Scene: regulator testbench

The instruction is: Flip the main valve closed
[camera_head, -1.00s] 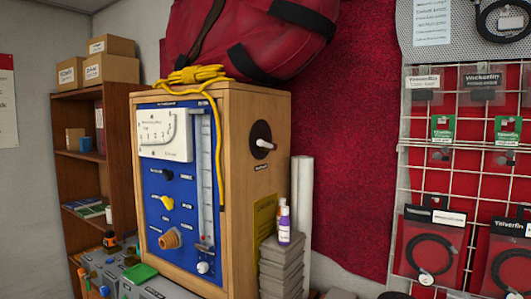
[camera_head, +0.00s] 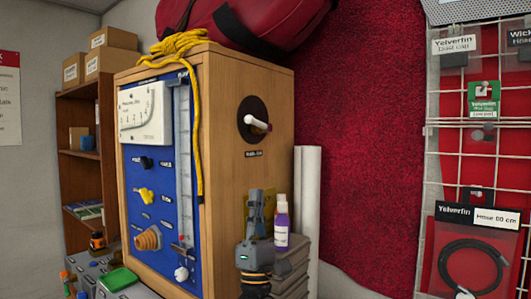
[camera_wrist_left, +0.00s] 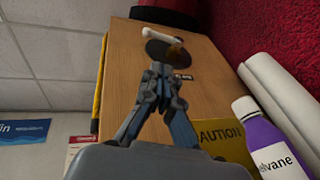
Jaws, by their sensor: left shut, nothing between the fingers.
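The likely main valve is a lever with a white handle (camera_head: 259,124) on a black round plate (camera_head: 246,112), on the right side of the wooden cabinet (camera_head: 222,75). The handle sticks out to the right, tilted slightly down. My left gripper (camera_head: 262,192) is upright below the lever, fingers shut and empty, apart from the handle. In the left wrist view, the shut fingertips (camera_wrist_left: 158,68) point toward the dark plate (camera_wrist_left: 165,52), partly covering it, with the white handle (camera_wrist_left: 152,36) beyond them. My right gripper is not in view.
A purple bottle (camera_head: 281,222) stands on a grey stack (camera_head: 292,262) close beside my left gripper. White rolls (camera_head: 306,190) stand behind. A yellow cord (camera_head: 197,120) hangs at the cabinet's front corner. A red bag (camera_head: 235,22) lies on top.

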